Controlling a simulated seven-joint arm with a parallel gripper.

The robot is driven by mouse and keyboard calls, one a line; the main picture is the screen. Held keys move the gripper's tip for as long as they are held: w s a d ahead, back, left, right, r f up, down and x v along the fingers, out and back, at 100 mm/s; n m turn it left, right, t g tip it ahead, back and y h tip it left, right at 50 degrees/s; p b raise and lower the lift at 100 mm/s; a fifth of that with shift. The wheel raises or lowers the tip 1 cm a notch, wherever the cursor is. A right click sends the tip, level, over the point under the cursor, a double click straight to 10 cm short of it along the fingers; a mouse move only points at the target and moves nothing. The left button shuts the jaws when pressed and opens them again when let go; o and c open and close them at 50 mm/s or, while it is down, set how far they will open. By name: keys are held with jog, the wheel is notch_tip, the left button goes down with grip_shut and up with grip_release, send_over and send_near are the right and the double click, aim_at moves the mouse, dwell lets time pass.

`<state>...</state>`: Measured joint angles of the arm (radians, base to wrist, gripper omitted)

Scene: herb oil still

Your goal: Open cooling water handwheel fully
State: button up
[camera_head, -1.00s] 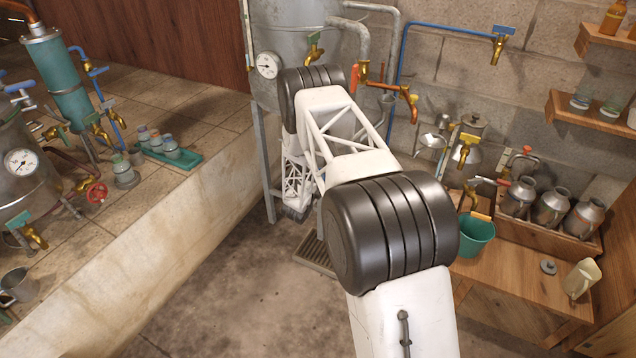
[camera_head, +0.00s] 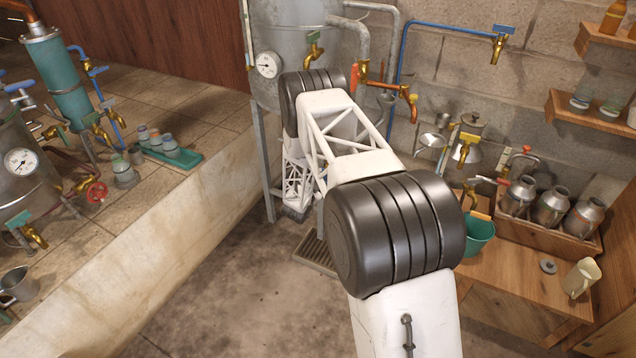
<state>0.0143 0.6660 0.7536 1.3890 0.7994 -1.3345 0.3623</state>
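A small red handwheel (camera_head: 96,191) sits low on the tiled ledge at the left, beside the steel still pot (camera_head: 22,170). I cannot tell from this view whether it is the cooling water handwheel, nor how far it is turned. My arm (camera_head: 395,235) rises from the bottom, reaches toward the grey tank and folds down in front of it. Its far part shows as a white lattice link (camera_head: 298,185) well to the right of the red wheel. My gripper's fingers cannot be made out; the arm hides that area.
The grey tank (camera_head: 290,40) on legs stands behind my arm. Brass taps (camera_head: 103,130) and a teal tray of jars (camera_head: 170,154) crowd the ledge (camera_head: 190,215). A wooden bench with a green bucket (camera_head: 477,236) and metal cans (camera_head: 553,207) stands right. The floor at centre-left is clear.

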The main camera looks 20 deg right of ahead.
jog(key=n, duration=3.4)
jog(key=shift+s+d+r, duration=0.15)
jog(key=shift+s+r, duration=0.05)
jog(key=shift+r, duration=0.05)
jog(key=o, duration=0.9)
jog(key=shift+o, duration=0.2)
